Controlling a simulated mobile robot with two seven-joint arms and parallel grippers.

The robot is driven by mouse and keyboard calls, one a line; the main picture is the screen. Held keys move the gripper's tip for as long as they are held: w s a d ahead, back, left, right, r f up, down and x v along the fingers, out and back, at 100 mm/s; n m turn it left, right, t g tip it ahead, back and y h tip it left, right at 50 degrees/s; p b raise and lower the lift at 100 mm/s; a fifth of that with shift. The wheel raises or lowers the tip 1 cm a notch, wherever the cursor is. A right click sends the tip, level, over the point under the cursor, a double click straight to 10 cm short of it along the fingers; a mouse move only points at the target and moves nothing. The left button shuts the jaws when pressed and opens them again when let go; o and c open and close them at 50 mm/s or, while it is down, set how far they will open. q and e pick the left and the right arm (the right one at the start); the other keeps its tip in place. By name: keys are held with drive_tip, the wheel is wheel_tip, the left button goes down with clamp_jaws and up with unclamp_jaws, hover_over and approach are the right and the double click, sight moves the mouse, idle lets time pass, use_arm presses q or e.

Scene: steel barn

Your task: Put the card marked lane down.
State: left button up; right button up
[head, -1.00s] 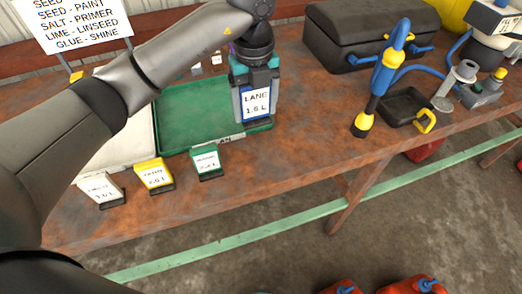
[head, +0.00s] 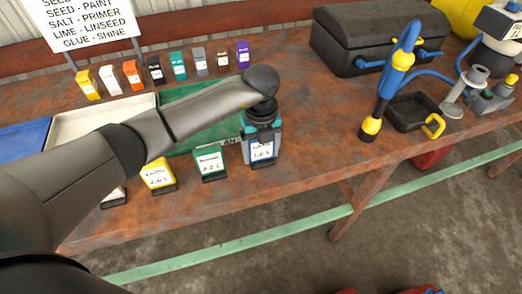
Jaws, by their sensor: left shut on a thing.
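The card marked lane (head: 261,149) is a blue-edged white card reading 1.0 L or similar. It is upright at the front edge of the table (head: 310,150), just right of the green card (head: 209,163). My left gripper (head: 262,138) is shut on it from above, with a finger on each side. Whether its base touches the table is hard to tell. My right gripper is not in view.
A yellow card (head: 157,175) stands left of the green one. Green (head: 190,93), white (head: 75,125) and blue (head: 22,138) trays lie behind. Several coloured cards stand at the back. A black toolbox (head: 360,40) and a blue-yellow pump tool (head: 392,80) are to the right.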

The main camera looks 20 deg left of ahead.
use_arm(q)
drive_tip(key=shift+f, duration=0.15)
drive_tip(key=o, duration=1.2)
drive_tip(key=shift+o, duration=0.2)
wheel_tip(320, 180, up, 12)
drive_tip(key=shift+r+p, duration=0.25)
drive_tip(key=shift+p, duration=0.35)
